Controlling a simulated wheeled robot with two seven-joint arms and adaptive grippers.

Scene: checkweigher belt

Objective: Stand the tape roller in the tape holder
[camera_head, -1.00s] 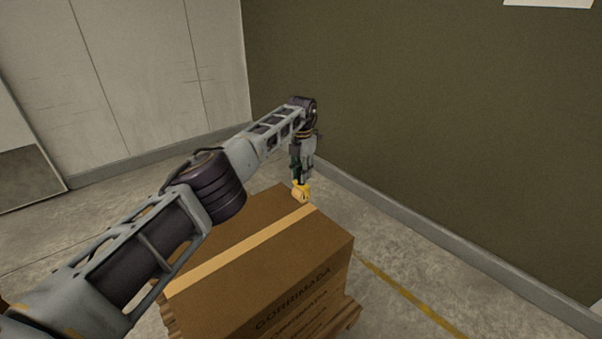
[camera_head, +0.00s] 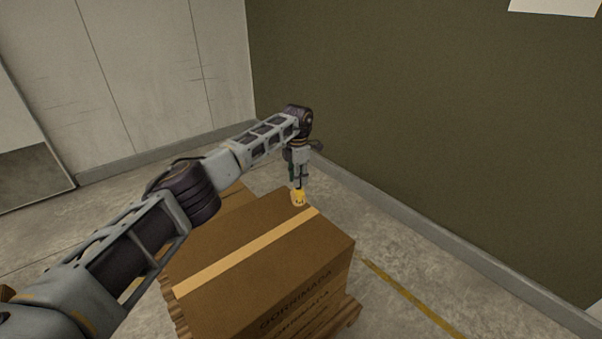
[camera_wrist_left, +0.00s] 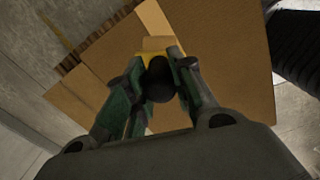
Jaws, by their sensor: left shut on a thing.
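The yellow tape roller (camera_head: 298,198) hangs from my left gripper (camera_head: 299,184), over the far edge of a cardboard box. In the left wrist view the gripper (camera_wrist_left: 160,70) is shut on the roller's dark handle, and the tan tape roll (camera_wrist_left: 158,43) and yellow frame show beyond the fingertips. I cannot tell whether the roller touches the box top. The tape holder is not seen in these frames. My right gripper is not in view.
Another box (camera_head: 232,197) shows behind my arm. A dark green wall (camera_head: 430,120) rises on the right, with bare floor before it.

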